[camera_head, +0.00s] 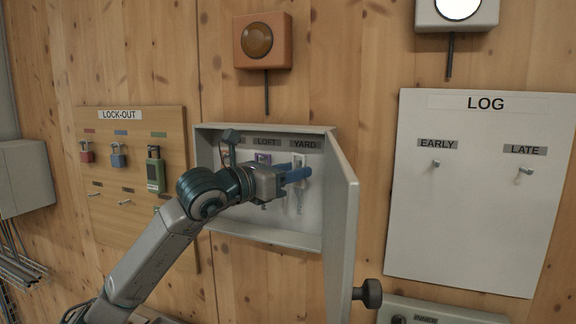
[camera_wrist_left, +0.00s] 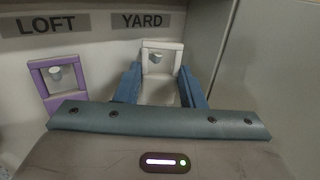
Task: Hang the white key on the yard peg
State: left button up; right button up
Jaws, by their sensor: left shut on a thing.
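The white key (camera_wrist_left: 163,91) is between the blue fingers of my left gripper (camera_wrist_left: 160,82), which is shut on it. In the left wrist view, the yard peg (camera_wrist_left: 154,59) shows through the open frame at the key's top, under the YARD label (camera_wrist_left: 141,21). I cannot tell if the key's weight rests on the peg. In the head view, my left gripper (camera_head: 302,172) reaches into the open key cabinet (camera_head: 270,238) in front of the white key (camera_head: 301,160), partly hiding it.
A purple key (camera_wrist_left: 40,76) hangs around the LOFT peg (camera_wrist_left: 56,72), just left of my gripper. The cabinet door (camera_head: 341,235) stands open on the right. The lock-out board (camera_head: 150,220) is left and the log board (camera_head: 470,220) right.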

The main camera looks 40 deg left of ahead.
pick_arm(q)
jog(key=shift+w+a+f+b, duration=0.15)
jog(key=shift+w+f, duration=0.1)
jog(key=shift+w, duration=0.25)
jog(key=shift+w+a+f+b, duration=0.15)
jog(key=shift+w+f, duration=0.1)
jog(key=shift+w, duration=0.2)
jog(key=o, duration=1)
jog(key=shift+d+r, duration=0.1)
jog(key=shift+c, duration=0.2)
jog(key=shift+o, duration=0.4)
jog(key=shift+s+d+r, duration=0.2)
jog(key=shift+d, duration=0.1)
jog(key=shift+a+f, duration=0.1)
jog(key=shift+a, duration=0.15)
